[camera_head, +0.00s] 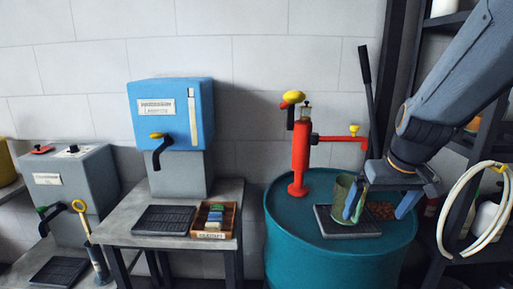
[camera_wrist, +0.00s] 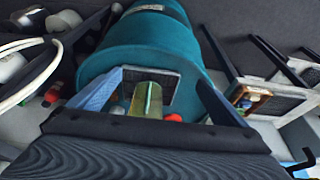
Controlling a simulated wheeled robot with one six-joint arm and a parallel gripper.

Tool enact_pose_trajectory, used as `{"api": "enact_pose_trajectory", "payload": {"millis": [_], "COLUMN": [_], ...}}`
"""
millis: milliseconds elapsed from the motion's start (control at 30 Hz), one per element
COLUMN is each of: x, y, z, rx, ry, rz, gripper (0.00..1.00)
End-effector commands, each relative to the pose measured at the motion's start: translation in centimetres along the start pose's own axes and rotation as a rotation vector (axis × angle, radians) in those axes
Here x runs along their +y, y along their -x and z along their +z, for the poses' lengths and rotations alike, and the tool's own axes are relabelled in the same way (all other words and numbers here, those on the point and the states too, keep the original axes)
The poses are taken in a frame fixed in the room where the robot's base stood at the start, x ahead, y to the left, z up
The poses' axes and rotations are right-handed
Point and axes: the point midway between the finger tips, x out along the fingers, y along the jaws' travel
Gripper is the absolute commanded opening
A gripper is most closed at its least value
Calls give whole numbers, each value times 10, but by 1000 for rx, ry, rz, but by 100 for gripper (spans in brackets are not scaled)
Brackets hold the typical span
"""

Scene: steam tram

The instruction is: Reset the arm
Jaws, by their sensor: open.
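My gripper (camera_head: 381,207) is at the right in the head view, over the top of a teal drum (camera_head: 305,250). Its two blue fingers are spread apart. A green cup (camera_head: 343,188) stands on a black drip tray (camera_head: 340,229) on the drum, and the left finger overlaps it in the picture. In the wrist view the cup (camera_wrist: 141,97) shows between the open fingers (camera_wrist: 155,92), apart from both. My arm comes in from the upper right.
A red hand pump (camera_head: 300,155) with a black lever stands on the drum. To the left are a blue dispenser (camera_head: 172,110), a wooden box (camera_head: 229,221) and a grey dispenser (camera_head: 75,185). A dark shelf rack with a pale hose loop (camera_head: 460,205) stands close on the right.

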Motion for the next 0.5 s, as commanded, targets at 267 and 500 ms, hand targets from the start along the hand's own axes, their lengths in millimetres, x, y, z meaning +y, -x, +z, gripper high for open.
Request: {"api": "enact_pose_trajectory", "payload": {"millis": [267,500], "x": [-36,-74], "y": [-31,-59], "z": [44,104], "rx": [-98,-210], "ry": [2,11], "rz": [-12,-7], "gripper": [97,97]}}
